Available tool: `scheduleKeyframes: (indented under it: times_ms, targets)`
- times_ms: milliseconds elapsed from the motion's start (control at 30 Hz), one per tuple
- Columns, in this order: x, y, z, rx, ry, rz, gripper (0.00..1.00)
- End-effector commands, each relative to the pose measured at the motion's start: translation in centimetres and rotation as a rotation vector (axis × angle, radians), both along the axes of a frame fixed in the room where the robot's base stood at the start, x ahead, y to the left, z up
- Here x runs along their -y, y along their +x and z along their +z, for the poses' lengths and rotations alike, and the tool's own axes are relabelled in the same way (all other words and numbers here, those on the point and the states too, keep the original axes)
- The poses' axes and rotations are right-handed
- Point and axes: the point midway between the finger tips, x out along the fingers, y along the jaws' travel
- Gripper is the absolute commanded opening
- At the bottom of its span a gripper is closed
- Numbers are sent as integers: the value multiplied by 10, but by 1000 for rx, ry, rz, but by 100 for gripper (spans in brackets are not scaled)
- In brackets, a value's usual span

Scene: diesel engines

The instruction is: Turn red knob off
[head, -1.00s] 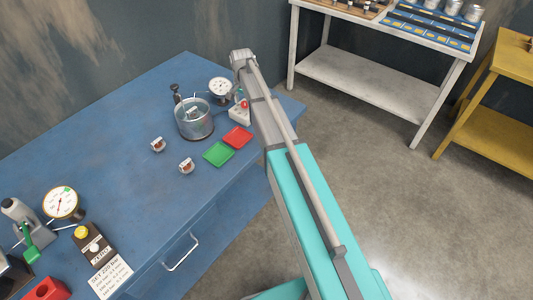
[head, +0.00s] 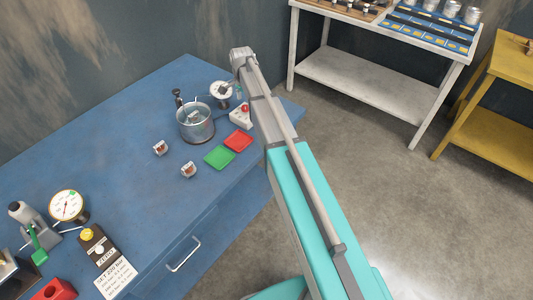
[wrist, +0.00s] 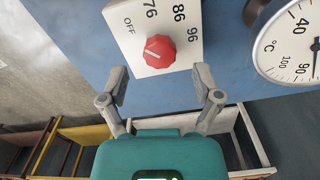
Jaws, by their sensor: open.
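The red knob (wrist: 158,51) sits on a white control plate (wrist: 192,52) marked OFF, 76, 86 and 96. A pale mark shows on the knob's left part; I cannot tell exactly which label it points to. In the head view the red knob (head: 245,107) is on a small white box (head: 240,118) beside my arm, near the table's far right corner. My gripper (wrist: 160,83) is open and empty. Its two fingers lie left and right of the knob in the wrist picture, below it and apart from it. In the head view my arm hides most of the gripper.
A dial thermometer (wrist: 297,45) is right of the plate. On the blue table (head: 120,120), a glass pot (head: 195,124), a green tray (head: 219,157) and a red tray (head: 238,141) stand near the box. A white bench (head: 370,82) stands beyond.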

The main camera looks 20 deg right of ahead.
Motion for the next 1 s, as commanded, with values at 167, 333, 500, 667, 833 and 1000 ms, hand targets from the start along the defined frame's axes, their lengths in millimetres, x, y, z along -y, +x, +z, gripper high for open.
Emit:
scheduleKeyframes:
  times_ms: [167,333,500,667,833,1000]
  targets:
    - [0,0,20,0,0,1,82]
    - [0,0,34,0,0,1,82]
    - [0,0,48,0,0,2,82]
    - [0,0,61,0,0,2,82]
    - [0,0,75,0,0,2,82]
    - [0,0,89,0,0,2,82]
